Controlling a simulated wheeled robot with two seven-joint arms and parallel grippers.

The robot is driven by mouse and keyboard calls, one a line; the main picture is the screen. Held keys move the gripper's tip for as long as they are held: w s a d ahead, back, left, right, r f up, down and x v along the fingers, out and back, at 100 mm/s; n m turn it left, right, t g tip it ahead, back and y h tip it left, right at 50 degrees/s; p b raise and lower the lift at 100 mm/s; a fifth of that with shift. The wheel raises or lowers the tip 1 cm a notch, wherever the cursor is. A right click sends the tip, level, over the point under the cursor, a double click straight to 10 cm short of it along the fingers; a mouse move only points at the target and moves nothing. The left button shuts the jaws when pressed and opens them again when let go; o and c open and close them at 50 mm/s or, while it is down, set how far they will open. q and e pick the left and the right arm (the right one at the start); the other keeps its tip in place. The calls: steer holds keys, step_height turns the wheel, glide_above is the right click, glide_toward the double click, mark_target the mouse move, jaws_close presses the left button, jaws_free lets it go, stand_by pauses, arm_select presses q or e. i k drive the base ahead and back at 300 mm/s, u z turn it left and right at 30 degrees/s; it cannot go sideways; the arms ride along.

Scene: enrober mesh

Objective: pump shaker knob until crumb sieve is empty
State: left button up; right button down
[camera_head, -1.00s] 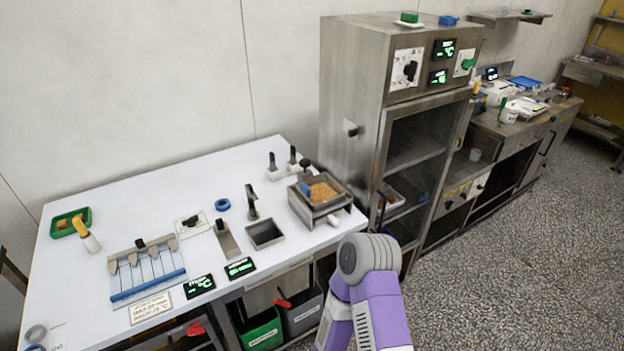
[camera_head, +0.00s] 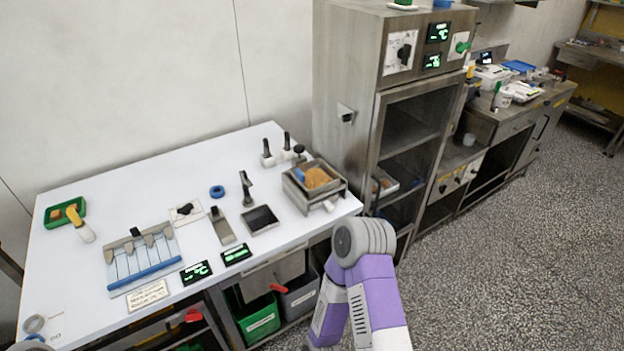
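The crumb sieve (camera_head: 339,187) is a square metal box at the right end of the white table. Orange-brown crumbs (camera_head: 317,178) lie in it, with a small blue piece at their left side. A dark round knob (camera_head: 299,149) stands at its back left corner, and a small pale knob (camera_head: 330,206) sticks out at its front. I cannot tell which is the shaker knob. One purple and grey arm of mine rises from the bottom, in front of the table's right end. Its gripper does not show, and neither does my other gripper.
The white table (camera_head: 100,195) holds a blue-edged wire frame (camera_head: 145,262), a green tray (camera_head: 65,213), a square opening (camera_head: 260,220) and two small displays. A tall metal cabinet (camera_head: 345,75) stands close right of the sieve. Green and grey bins (camera_head: 262,322) sit below.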

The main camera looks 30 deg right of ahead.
mark_target(299, 150)
steer(key=z, duration=2)
steer(key=i, duration=1.1)
steer(key=u, duration=2.75)
